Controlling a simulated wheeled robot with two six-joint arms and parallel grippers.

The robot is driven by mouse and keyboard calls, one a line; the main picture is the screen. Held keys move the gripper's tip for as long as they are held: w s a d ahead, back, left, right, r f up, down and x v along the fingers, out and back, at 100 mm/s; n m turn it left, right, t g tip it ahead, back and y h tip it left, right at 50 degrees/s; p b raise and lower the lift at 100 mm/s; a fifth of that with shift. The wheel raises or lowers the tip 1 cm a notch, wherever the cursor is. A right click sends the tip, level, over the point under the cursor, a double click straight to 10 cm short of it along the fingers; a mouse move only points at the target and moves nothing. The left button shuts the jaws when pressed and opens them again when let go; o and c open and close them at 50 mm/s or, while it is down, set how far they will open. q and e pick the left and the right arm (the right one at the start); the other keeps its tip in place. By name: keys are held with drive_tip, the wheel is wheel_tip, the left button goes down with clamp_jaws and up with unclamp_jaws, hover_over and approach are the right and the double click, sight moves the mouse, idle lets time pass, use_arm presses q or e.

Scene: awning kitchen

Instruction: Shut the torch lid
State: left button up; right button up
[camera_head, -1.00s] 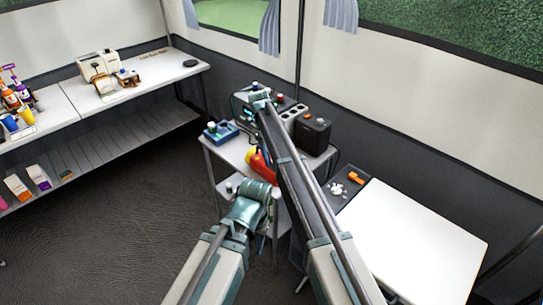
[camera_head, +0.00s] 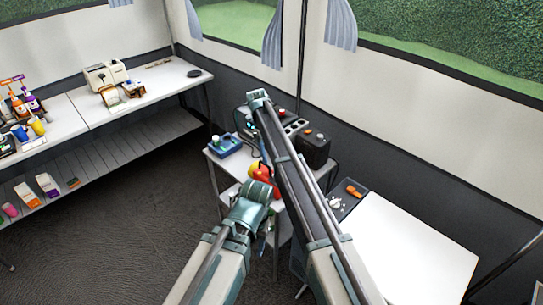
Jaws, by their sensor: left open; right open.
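A red and yellow object (camera_head: 264,172), possibly the torch, lies on the small grey table (camera_head: 226,165) in the middle. My arms partly cover it, and I cannot make out a lid or whether it is open. My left gripper (camera_head: 268,210) is low, at the front side of this table, below the red and yellow object. Its fingers are mostly hidden by its own wrist. My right gripper (camera_head: 252,124) is farther out, above the back of the table, with its fingers hardly visible. Both grippers are open and I see nothing held.
A blue device (camera_head: 224,145) stands at the table's left corner and a black box (camera_head: 314,150) at its right. A white table (camera_head: 415,245) is at right, with an orange item (camera_head: 354,190) nearby. A long white bench (camera_head: 150,92) runs along the left. Dark floor lies open at lower left.

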drive_tip(key=p+v, duration=0.4)
drive_tip(key=v, duration=0.2)
drive_tip(key=shift+p, duration=0.3)
